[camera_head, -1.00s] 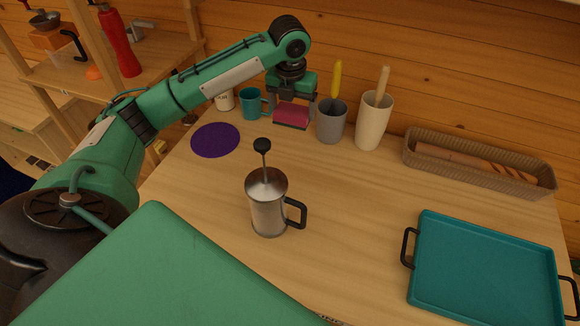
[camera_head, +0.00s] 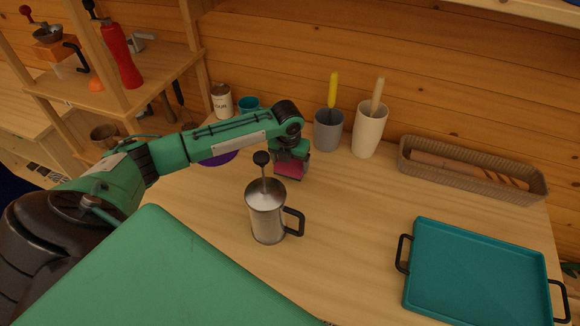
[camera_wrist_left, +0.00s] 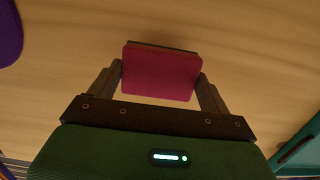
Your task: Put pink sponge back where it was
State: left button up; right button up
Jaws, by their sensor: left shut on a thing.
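The pink sponge (camera_head: 291,165) is a small block with a dark layer on one face. My left gripper (camera_head: 290,155) is shut on it, behind the French press and in front of the grey cup. In the left wrist view the pink sponge (camera_wrist_left: 160,75) sits between the two fingers of my left gripper (camera_wrist_left: 160,82), which press its sides. I cannot tell whether the sponge touches the table. My right gripper is not in view.
A steel French press (camera_head: 267,212) stands close in front of the sponge. A purple round mat (camera_head: 220,159) lies left, partly behind my arm. A grey cup (camera_head: 328,130), cream cup (camera_head: 369,131) and basket (camera_head: 470,175) line the back. A teal tray (camera_head: 478,272) lies right.

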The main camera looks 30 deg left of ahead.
aim_at(290, 165)
pick_arm(q)
notch_tip(290, 165, down, 3)
jog(key=shift+r, duration=0.2)
jog(key=shift+f, duration=0.15)
jog(key=shift+f, duration=0.1)
jog(key=o, duration=0.8)
jog(key=shift+o, duration=0.2)
jog(key=shift+r, duration=0.4)
jog(key=r, duration=0.3)
jog(key=r+b, duration=0.1)
jog(key=r, duration=0.3)
jog(key=s+r, duration=0.1)
jog(key=r, duration=0.2)
jog(key=shift+s+d+r+b, duration=0.15)
jog(key=shift+r+b, duration=0.1)
jog(key=shift+b, duration=0.15)
jog(key=shift+r, duration=0.45)
